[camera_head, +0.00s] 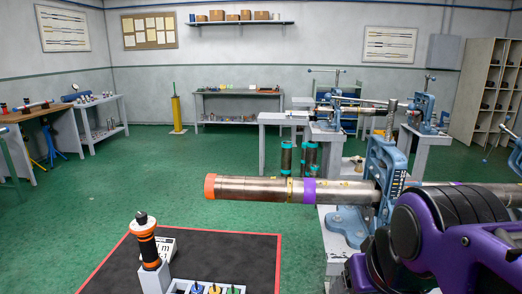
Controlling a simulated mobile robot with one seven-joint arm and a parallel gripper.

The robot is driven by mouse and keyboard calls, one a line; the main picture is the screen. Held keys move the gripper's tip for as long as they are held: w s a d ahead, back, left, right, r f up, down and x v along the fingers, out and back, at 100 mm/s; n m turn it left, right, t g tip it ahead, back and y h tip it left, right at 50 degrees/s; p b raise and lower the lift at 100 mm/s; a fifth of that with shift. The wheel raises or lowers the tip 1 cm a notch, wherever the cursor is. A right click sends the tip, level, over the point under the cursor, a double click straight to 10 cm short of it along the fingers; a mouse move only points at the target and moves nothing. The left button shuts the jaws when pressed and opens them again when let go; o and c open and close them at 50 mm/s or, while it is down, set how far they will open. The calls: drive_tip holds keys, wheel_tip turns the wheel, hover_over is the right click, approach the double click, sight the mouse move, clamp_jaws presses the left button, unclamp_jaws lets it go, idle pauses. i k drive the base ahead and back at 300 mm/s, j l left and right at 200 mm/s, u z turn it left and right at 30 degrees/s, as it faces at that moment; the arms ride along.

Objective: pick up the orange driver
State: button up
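A small rack (180,287) at the bottom edge holds drivers with coloured tops: a blue one (197,288), an orange-yellow one (215,289) in the middle, and a green one (233,290). Their lower parts are cut off by the frame. Left of the rack, a taller black tool with orange bands (146,243) stands upright in a light block. I cannot tell which of these orange items is the orange driver. My purple and black arm fills the lower right; its gripper does not show.
The rack and tool are on a dark mat (215,250) with a red edge. A steel pipe (250,189) with an orange end juts left above its right side, held in a blue vise (383,170). Green floor (90,210) is open at left.

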sight(152, 261)
drive_tip(key=u, duration=1.35)
drive_tip(key=j+z, duration=0.3)
drive_tip(key=z, duration=0.15)
drive_tip(key=j+z, duration=0.3)
drive_tip(key=z, duration=0.2)
